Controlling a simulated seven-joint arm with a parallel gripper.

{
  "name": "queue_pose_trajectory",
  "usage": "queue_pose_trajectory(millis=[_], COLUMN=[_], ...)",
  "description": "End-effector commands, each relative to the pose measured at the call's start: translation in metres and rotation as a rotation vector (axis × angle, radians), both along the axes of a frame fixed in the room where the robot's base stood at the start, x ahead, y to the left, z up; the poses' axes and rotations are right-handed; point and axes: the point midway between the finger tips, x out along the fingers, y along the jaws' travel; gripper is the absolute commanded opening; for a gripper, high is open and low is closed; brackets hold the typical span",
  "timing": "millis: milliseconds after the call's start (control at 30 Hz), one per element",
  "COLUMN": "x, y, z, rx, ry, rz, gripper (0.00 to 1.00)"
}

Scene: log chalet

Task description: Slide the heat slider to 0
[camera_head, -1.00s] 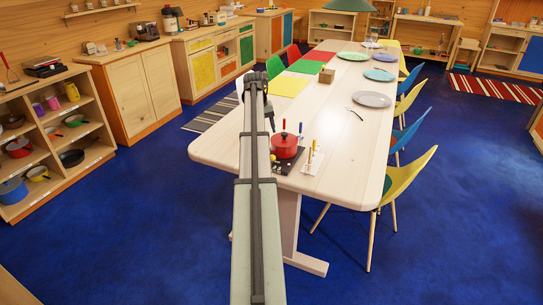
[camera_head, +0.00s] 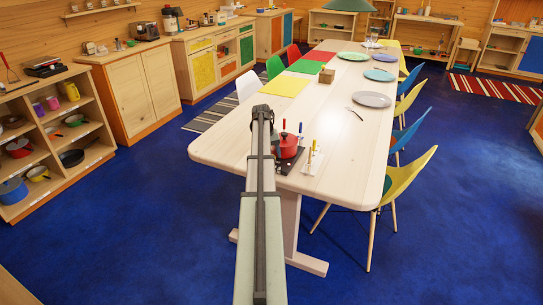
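A red pot (camera_head: 287,148) stands on a small dark hob plate (camera_head: 284,168) near the front end of the long pale table. A white panel (camera_head: 312,162) with small upright coloured pieces lies just right of the hob. I cannot make out the heat slider or its setting at this size. My arm reaches up the picture to just left of the pot and covers the hob's left part. My gripper (camera_head: 274,134) is mostly hidden behind the arm's end, close to the pot's left side. Its fingers cannot be made out.
The table (camera_head: 340,130) has bare room right of the panel. Grey plate (camera_head: 371,99), wooden block (camera_head: 327,75) and coloured mats (camera_head: 284,86) lie farther back. Yellow chair (camera_head: 408,180) and blue chair (camera_head: 410,135) stand along the right edge; a white chair (camera_head: 249,86) is at the left.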

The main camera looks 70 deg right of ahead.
Motion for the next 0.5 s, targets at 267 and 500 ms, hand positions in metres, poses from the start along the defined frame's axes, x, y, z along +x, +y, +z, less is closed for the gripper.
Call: queue_pose_trajectory(millis=[267, 500], x=[-0.0010, -0.0010], y=[-0.0007, -0.0006], z=[-0.0058, -0.0055], rx=[0.000, 0.000], ry=[0.000, 0.000], rz=[0.000, 0.000], gripper=[0.56, 0.46])
